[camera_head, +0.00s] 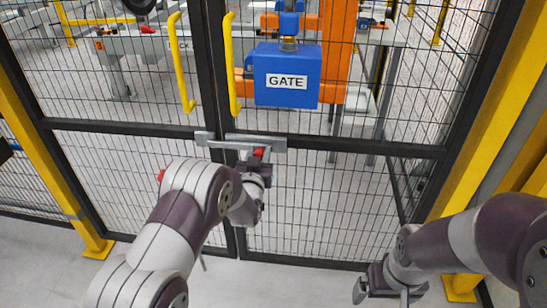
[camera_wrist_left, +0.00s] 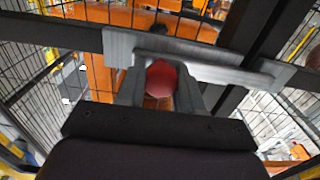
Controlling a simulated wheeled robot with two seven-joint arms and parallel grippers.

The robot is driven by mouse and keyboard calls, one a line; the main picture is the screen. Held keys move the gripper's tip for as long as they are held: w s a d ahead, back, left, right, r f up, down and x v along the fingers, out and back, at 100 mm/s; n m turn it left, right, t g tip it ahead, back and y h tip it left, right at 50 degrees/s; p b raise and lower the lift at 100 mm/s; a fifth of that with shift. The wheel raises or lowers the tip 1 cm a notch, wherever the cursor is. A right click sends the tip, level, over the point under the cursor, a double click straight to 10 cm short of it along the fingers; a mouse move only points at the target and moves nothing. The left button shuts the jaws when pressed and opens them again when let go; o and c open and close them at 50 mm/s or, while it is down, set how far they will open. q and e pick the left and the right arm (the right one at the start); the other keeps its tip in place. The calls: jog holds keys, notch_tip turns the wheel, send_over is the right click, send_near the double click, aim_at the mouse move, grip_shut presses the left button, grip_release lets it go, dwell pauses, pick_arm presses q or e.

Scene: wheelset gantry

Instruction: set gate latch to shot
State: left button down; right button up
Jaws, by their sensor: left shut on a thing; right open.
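The gate latch (camera_head: 250,142) is a grey metal bar assembly on the dark crossbar of the mesh gate, lying across the seam between the two gate leaves. It also shows in the left wrist view (camera_wrist_left: 225,65). A red knob (camera_wrist_left: 161,78) sits on the latch; part of it shows in the head view (camera_head: 259,152). My left gripper (camera_wrist_left: 161,92) is shut on the red knob, with a finger on each side of it. My right gripper (camera_head: 383,290) is open and empty, low at the right, away from the gate latch.
Yellow handles (camera_head: 182,65) stand on both gate leaves above the latch. A blue box (camera_head: 287,90) labelled GATE is behind or on the right leaf. Yellow posts (camera_head: 50,150) flank the gate. The floor (camera_head: 235,285) before it is mostly clear.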

pick_arm(q)
jog(key=shift+a, duration=0.75)
jog(key=c, duration=0.8)
grip_release()
jog(key=shift+a, duration=0.1)
jog(key=shift+o, duration=0.2)
jog(key=shift+a, duration=0.15)
